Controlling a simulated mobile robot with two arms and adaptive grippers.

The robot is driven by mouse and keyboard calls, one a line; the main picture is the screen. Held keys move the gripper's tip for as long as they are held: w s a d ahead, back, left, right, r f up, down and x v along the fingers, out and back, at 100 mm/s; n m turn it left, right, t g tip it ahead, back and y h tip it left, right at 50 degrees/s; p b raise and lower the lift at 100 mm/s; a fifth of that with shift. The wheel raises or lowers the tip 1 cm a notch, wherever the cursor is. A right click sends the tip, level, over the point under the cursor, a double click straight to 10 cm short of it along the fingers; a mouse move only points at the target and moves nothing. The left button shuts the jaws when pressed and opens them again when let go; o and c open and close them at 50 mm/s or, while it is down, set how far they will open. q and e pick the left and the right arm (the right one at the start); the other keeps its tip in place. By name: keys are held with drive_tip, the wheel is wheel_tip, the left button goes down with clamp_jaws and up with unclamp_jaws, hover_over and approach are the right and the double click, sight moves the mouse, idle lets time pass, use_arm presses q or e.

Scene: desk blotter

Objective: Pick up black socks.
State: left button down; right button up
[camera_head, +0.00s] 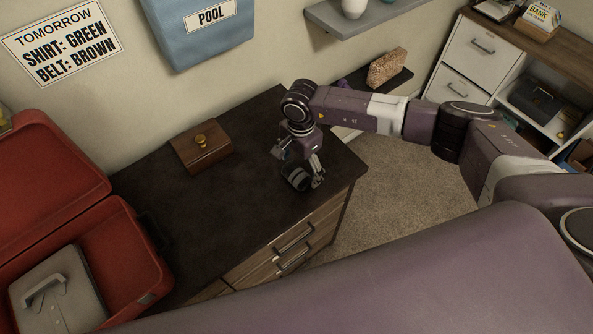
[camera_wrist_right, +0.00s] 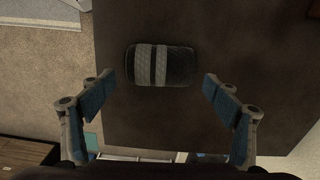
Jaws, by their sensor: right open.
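The black socks (camera_head: 294,177) are a rolled dark bundle with grey bands, lying on the dark dresser top near its right end. In the right wrist view the socks (camera_wrist_right: 178,65) lie crosswise, a little beyond the line between the fingertips. My right gripper (camera_head: 302,172) points down over the socks and partly hides them in the head view. In the wrist view my right gripper (camera_wrist_right: 159,84) is wide open, with one blue-padded finger to each side of the socks and nothing between the pads gripped. My left gripper is not in view.
A wooden box (camera_head: 203,150) with a brass knob stands on the dresser (camera_head: 225,215) left of the socks. An open red suitcase (camera_head: 140,262) is at the left. The dresser top between is clear. A grey wall shelf (camera_head: 372,20) hangs behind my right arm.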

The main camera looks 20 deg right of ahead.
drive_tip(key=shift+f, duration=1)
drive_tip(key=c, duration=1.2)
drive_tip(key=shift+c, duration=0.2)
